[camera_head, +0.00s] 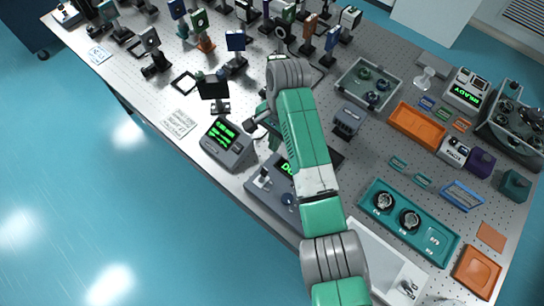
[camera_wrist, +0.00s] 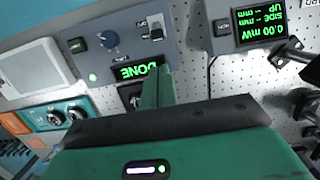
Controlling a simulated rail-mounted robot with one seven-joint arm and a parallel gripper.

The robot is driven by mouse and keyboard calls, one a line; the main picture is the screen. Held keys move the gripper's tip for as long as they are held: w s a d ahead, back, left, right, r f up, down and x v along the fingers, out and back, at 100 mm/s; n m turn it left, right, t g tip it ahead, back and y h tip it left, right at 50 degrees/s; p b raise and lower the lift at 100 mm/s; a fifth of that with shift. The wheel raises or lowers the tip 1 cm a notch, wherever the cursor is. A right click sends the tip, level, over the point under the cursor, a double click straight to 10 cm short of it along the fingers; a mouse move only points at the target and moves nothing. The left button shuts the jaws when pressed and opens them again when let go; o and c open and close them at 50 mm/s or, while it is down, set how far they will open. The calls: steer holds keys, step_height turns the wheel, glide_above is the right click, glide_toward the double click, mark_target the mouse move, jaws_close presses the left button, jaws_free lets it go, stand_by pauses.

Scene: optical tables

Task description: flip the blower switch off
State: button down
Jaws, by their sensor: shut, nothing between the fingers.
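A grey-blue control box (camera_head: 265,195) with a green "DONE" display (camera_head: 286,168) stands at the table's front edge, partly hidden by my arm. In the wrist view the same box (camera_wrist: 125,52) appears upside down. I cannot read which label names the blower. My gripper (camera_wrist: 160,74) is shut and empty. Its green fingers overlap the right end of the display; contact cannot be told. Another dark fitting beside the fingers is partly hidden.
A meter with a green screen (camera_head: 227,140) stands left of the box. A teal tray (camera_head: 423,244) with round parts, an orange tray (camera_head: 417,126) and a clear bin (camera_head: 367,84) lie to the right. Optical mounts crowd the far left of the perforated table.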

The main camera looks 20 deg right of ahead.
mark_target(264, 172)
steer(key=f, duration=0.3)
steer(key=a+f+b, duration=0.1)
steer(key=f, duration=0.5)
steer(key=shift+s+a+f, duration=0.3)
steer(key=shift+s, duration=0.1)
steer(key=shift+r, duration=0.1)
